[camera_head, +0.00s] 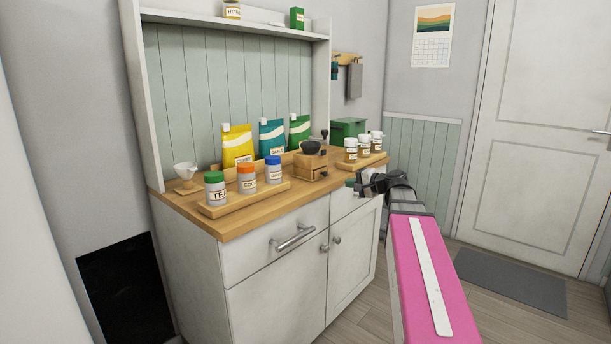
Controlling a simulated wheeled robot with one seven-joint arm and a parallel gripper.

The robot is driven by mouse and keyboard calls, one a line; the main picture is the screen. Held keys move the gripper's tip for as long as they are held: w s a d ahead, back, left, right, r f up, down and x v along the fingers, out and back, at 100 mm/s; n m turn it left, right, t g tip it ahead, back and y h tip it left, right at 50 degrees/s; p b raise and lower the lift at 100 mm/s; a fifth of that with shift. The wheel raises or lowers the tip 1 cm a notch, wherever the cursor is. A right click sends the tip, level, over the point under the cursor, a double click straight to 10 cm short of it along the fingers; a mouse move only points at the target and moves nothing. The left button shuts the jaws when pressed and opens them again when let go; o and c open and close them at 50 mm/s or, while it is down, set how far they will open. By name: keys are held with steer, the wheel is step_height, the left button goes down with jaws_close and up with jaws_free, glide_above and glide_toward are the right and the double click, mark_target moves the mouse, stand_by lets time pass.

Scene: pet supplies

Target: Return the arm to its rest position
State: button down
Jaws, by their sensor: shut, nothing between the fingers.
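My arm reaches in from the lower right, with its pink link in front. My gripper (358,184) is at the far end of the arm, near the front right edge of the wooden counter (237,220). Its fingers are small and dark in this view. They are shut, and I see nothing held in them. I cannot tell how far the gripper is from the counter edge.
On the counter stand a tray (222,211) with three lidded jars, three colored pouches (237,146), a wooden grinder (310,166), a white dripper (185,172) and small bottles (351,150). A white door (529,130) and a grey mat (510,282) are at right.

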steer(key=s+a+f+n+g+h, duration=0.1)
steer(key=s+a+f+g, duration=0.15)
steer(key=f, duration=0.45)
steer(key=s+a+f+n+g+h, duration=0.1)
steer(key=s+f+h, duration=0.15)
steer(key=f, duration=0.35)
steer(key=s+a+f+n+g+h, duration=0.1)
steer(key=s+a+f+g, duration=0.15)
steer(key=f, duration=0.45)
steer(key=s+d+f+n+g+h, duration=0.1)
steer(key=s+f+n+g+h, duration=0.3)
steer(key=s+f, duration=1)
step_height(320, 180, down, 2)
steer(key=h, duration=0.2)
steer(key=shift+d+n+g+h, duration=0.25)
steer(key=shift+n+g+h, duration=0.05)
steer(key=shift+n+h, duration=0.1)
